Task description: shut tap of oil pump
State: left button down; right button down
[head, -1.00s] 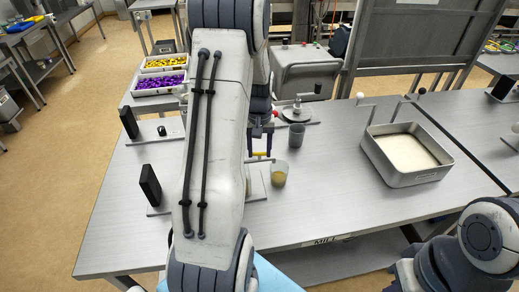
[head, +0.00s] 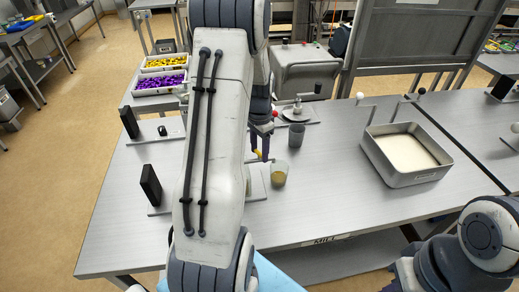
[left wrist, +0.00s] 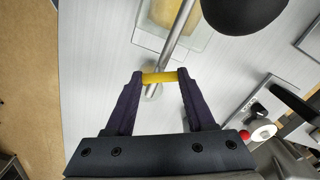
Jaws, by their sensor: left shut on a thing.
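My left gripper (left wrist: 159,78) is shut on the yellow tap handle (left wrist: 160,76) of the oil pump, with one dark finger at each end of it. A thin metal pipe (left wrist: 178,32) runs up from beside the handle in the left wrist view. In the head view the left gripper (head: 260,146) shows beside my large forearm, with a bit of yellow between the fingers. The forearm hides most of the pump. A clear cup (head: 279,174) with yellowish liquid stands just right of the pump. My right arm is at the lower right; its gripper is out of view.
A grey cup (head: 296,135) and a small press-like device (head: 296,112) stand behind. A metal tray of white material (head: 408,158) is to the right. Black upright panels (head: 150,185) stand at the left. The table's middle is clear.

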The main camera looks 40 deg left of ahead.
aim_at(260, 153)
pick_arm(q)
jog(key=m, duration=0.5)
jog(key=shift+m, duration=0.3)
dwell(0.4)
jog(key=shift+c, duration=1.2)
grip_release()
notch_tip(260, 153, up, 10)
jog(key=b, duration=0.2)
jog(key=shift+r, duration=0.25)
